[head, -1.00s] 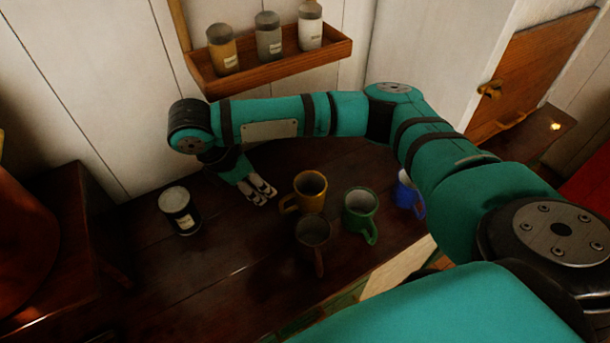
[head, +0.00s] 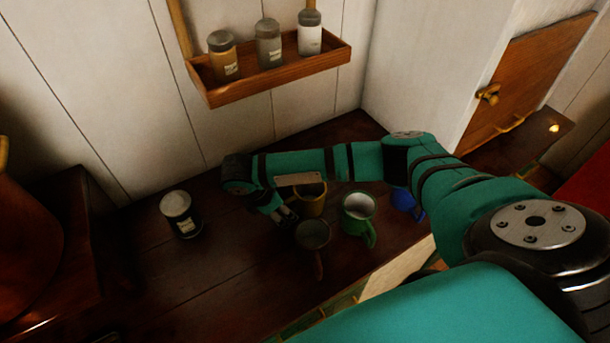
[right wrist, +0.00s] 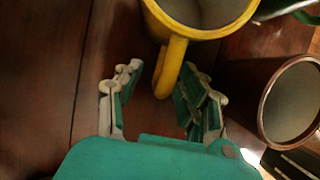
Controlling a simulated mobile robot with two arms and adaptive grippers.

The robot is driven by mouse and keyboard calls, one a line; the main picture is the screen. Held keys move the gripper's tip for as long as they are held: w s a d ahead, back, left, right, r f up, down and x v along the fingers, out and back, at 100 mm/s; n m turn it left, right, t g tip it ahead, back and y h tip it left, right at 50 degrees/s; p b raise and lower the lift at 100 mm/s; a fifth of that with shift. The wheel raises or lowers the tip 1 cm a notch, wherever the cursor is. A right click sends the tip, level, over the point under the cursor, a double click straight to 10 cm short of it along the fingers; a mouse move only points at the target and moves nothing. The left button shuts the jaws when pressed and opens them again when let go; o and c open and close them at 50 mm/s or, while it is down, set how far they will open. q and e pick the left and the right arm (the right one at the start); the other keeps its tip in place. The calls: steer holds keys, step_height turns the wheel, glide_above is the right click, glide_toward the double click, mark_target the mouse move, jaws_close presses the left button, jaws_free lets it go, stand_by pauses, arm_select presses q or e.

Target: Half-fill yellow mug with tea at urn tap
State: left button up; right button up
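The yellow mug (head: 313,204) stands upright on the dark wooden counter, partly hidden behind my right arm in the head view. In the right wrist view the yellow mug (right wrist: 205,22) looks empty, and its handle points towards my gripper. My right gripper (head: 287,216) is low beside the mug. In the right wrist view the right gripper (right wrist: 163,84) is open, with the handle between its fingers and gaps on both sides. A rounded copper vessel (head: 25,245), perhaps the urn, is cut off at the left edge; no tap is clearly visible. My left gripper is out of view.
A brown mug (head: 313,234) stands close in front of the yellow mug. A green mug (head: 358,211) and a blue mug (head: 407,203) stand to the right. A dark labelled tin (head: 181,214) is at left, with bare counter around it. A wall shelf (head: 280,77) holds jars.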

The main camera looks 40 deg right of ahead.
steer(key=shift+f, duration=0.15)
jaws_close()
stand_by(0.5)
